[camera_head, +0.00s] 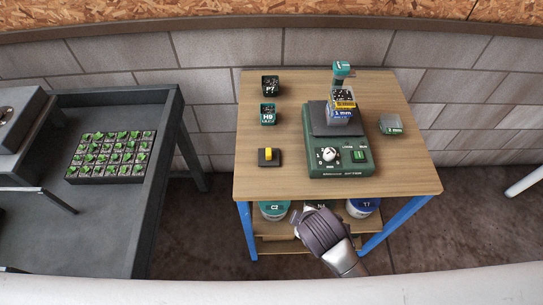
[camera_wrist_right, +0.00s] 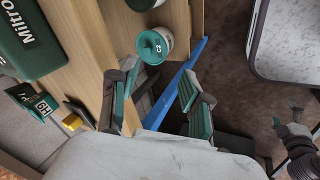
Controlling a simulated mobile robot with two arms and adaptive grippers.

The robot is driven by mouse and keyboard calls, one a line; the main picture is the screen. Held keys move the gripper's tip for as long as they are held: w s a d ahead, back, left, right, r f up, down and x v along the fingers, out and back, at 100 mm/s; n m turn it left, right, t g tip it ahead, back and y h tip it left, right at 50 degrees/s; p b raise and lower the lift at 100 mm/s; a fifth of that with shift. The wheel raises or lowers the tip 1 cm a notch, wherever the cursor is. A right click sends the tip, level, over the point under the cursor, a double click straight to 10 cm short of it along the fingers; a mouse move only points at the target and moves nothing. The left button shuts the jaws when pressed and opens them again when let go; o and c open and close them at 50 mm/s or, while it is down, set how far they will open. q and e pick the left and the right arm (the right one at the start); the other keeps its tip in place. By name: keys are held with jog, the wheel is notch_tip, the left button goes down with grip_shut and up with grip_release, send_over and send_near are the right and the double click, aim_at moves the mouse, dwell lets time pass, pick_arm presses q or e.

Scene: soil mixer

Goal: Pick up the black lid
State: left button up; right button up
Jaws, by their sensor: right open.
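The black lid (camera_head: 264,157), a flat black square with a yellow raised handle, lies on the wooden table near its left front side. In the right wrist view the lid (camera_wrist_right: 79,113) shows at the lower left, partly hidden. My right gripper (camera_head: 303,219) is at the table's front edge, right of the lid and apart from it. In the right wrist view its teal-padded fingers (camera_wrist_right: 160,98) are spread with nothing between them. What appears to be my left gripper (camera_wrist_right: 287,117) shows at the right wrist view's lower right; its jaws are unclear.
A green scale (camera_head: 340,160) with a stacked container stands mid-table. Small pots P7 (camera_head: 270,85) and H9 (camera_head: 268,115) stand behind the lid; a clear box (camera_head: 390,125) is right. Tubs (camera_head: 273,210) sit on the lower shelf. A grey bench (camera_head: 110,220) with a seedling tray (camera_head: 110,157) is left.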

jog(key=w+a+r+n+t, duration=0.1)
jog(key=a+n, duration=0.1)
jog(key=n, duration=0.1)
jog(key=w+a+r+n+t, duration=0.1)
jog(key=a+r+n, duration=0.1)
jog(key=n, duration=0.1)
jog(key=w+a+r+n+t, duration=0.1)
jog(key=w+a+r+n, duration=0.1)
jog(key=n, duration=0.1)
jog(key=shift+w+a+n, duration=0.1)
jog(key=shift+a+n, duration=0.05)
jog(key=shift+n, duration=0.25)
jog(key=n+t, duration=0.5)
jog(key=n, duration=0.8)
send_near(269, 150)
jog(key=x, duration=0.5)
jog(key=shift+a+f, duration=0.15)
jog(key=shift+f, duration=0.05)
jog(key=shift+x, duration=2.6)
jog(key=shift+r, duration=0.2)
grip_shut()
